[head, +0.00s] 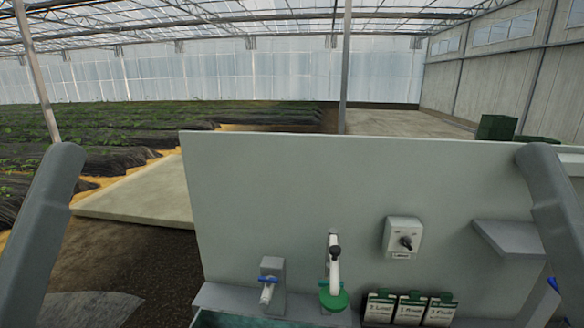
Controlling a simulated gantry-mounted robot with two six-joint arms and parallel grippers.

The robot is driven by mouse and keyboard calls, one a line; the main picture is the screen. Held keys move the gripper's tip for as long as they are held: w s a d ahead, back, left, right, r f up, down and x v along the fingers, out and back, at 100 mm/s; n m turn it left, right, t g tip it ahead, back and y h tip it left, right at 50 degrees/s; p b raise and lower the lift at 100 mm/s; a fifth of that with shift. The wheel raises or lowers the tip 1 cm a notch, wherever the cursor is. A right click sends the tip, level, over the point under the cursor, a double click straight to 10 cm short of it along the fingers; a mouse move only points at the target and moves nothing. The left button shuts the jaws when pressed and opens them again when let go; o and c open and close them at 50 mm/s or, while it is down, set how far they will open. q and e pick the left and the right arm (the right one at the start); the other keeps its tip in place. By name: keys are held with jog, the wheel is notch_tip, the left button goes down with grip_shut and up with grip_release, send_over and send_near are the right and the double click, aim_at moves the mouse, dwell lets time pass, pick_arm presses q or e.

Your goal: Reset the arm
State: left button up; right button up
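My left arm (40,235) comes in at the left edge and my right arm (555,230) at the right edge. Neither gripper shows; both lie outside the frame. The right arm covers part of the panel's right side.
The panel carries a blue-handled tap (268,288), a white spout with a green disc (333,298), a switch box (403,238) and a grey shelf (508,240). Several labelled packets (410,308) stand at the bottom. A teal basin (240,320) is cut off below.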

notch_tip(320, 180, up, 20)
jog(key=p, duration=1.6)
jog(key=shift+r+p, duration=0.25)
jog(key=shift+p, duration=0.1)
dwell(3.4)
